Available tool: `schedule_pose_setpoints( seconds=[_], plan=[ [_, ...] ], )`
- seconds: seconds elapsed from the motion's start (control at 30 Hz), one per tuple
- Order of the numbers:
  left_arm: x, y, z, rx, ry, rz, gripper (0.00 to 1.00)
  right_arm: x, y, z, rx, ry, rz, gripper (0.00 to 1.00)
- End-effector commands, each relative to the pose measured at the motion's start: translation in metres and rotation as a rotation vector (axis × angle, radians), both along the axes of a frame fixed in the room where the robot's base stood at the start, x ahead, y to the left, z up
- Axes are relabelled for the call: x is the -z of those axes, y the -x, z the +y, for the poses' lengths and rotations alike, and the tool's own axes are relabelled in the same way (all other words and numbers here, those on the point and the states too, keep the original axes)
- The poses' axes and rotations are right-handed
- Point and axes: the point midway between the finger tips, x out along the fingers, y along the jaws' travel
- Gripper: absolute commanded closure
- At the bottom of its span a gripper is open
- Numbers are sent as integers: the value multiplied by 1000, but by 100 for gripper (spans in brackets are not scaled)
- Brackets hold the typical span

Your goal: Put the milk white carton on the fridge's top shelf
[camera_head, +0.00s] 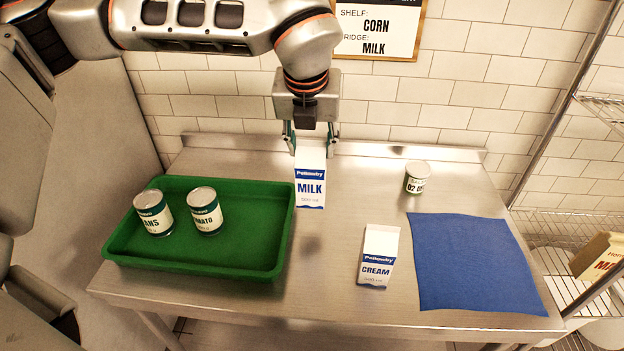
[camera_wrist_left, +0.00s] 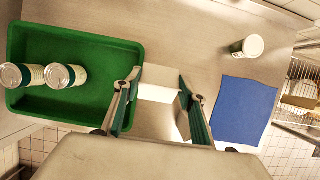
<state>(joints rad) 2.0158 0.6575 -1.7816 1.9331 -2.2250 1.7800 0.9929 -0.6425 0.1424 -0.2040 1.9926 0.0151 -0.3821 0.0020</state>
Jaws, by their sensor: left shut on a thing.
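The white milk carton (camera_head: 311,187), with a blue "MILK" label, is upright between the fingers of my left gripper (camera_head: 311,146). The gripper comes from above and is shut on the carton's upper part. The carton seems to hang above the steel table, with a dark patch on the table below it. In the left wrist view the carton's white top (camera_wrist_left: 158,84) shows between the two fingers. The fridge and its top shelf are not clearly in view. My right gripper is not in view.
A green tray (camera_head: 197,262) with two cans (camera_head: 153,214) (camera_head: 206,213) is at left. A cream carton (camera_head: 379,258) stands right of centre beside a blue mat (camera_head: 474,265). A small can (camera_head: 417,178) stands behind. A wire rack (camera_head: 560,225) holding a carton (camera_head: 598,257) is at right.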

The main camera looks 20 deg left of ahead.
Motion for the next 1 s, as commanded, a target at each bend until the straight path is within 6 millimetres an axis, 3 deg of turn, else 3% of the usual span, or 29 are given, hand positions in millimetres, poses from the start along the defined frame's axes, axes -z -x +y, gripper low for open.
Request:
schedule_pose_setpoints(
  seconds=[0.13,0.43,0.7,1.0],
  plan=[
    [27,0,0,1,0,-1,100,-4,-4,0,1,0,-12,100],
    [47,-1,0,0,0,-2,100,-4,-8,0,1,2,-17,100],
    [82,0,-1,3,0,-2,100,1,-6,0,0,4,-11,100],
    [83,-1,-1,1,2,-5,100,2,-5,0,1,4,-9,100]
  ],
)
